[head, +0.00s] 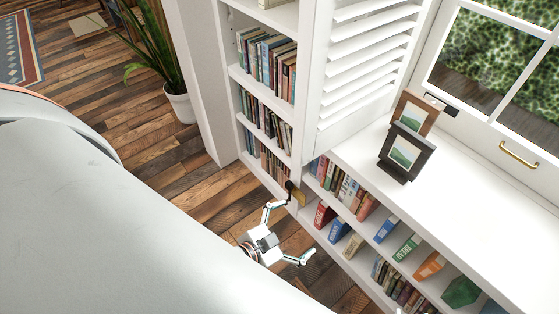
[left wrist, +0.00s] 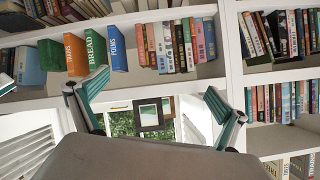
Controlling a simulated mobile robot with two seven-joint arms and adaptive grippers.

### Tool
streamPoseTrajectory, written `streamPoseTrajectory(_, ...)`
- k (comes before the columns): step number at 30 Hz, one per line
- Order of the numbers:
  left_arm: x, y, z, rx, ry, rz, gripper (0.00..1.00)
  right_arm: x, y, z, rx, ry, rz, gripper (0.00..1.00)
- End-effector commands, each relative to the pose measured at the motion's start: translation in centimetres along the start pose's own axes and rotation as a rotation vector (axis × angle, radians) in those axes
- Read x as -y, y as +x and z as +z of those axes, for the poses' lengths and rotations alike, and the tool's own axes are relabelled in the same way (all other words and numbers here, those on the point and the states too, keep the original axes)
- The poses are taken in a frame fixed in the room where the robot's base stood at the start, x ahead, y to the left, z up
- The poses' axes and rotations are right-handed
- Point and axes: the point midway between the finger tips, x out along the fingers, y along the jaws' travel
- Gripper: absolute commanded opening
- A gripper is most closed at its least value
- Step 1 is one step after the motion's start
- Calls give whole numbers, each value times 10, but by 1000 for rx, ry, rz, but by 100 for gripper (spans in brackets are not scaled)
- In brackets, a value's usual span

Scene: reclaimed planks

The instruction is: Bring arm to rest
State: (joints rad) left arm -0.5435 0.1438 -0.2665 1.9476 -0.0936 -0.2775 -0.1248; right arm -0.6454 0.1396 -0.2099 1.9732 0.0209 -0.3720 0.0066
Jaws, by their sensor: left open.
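My left gripper (head: 297,228) is in the lower middle of the head view, above the plank floor and in front of the white bookshelf. Its two teal-and-dark fingers are spread, with nothing between them. In the left wrist view the left gripper (left wrist: 157,85) also shows open, with a finger on each side. Shelves of books and two framed pictures (left wrist: 150,115) appear beyond the fingers.
A low white bookshelf (head: 480,240) runs along the right, with two picture frames (head: 405,150) on top. A tall bookcase (head: 238,80) stands behind the gripper. A potted plant (head: 180,106) stands at upper left. Plank floor (head: 190,190) is open between.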

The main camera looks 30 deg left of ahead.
Motion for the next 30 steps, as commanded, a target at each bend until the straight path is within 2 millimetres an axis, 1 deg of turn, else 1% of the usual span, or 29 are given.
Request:
streamPoseTrajectory(1,-2,-13,22,56,-71,5,100,0,0,0,0,0,0,40)
streamPoseTrajectory(3,-4,-25,44,112,-148,9,100,0,0,0,0,0,0,40)
streamPoseTrajectory(5,-5,-32,54,141,-189,9,100,0,0,0,0,0,0,40)
streamPoseTrajectory(7,-6,-36,60,158,-214,10,100,0,0,0,0,0,0,40)
streamPoseTrajectory(14,-6,-36,61,161,-218,10,100,0,0,0,0,0,0,40)
streamPoseTrajectory(20,-5,-40,53,158,-223,13,100,-2,-5,-12,-9,4,1,40)
streamPoseTrajectory(30,-7,-39,56,159,-223,14,100,1,-3,-2,5,6,-4,40)
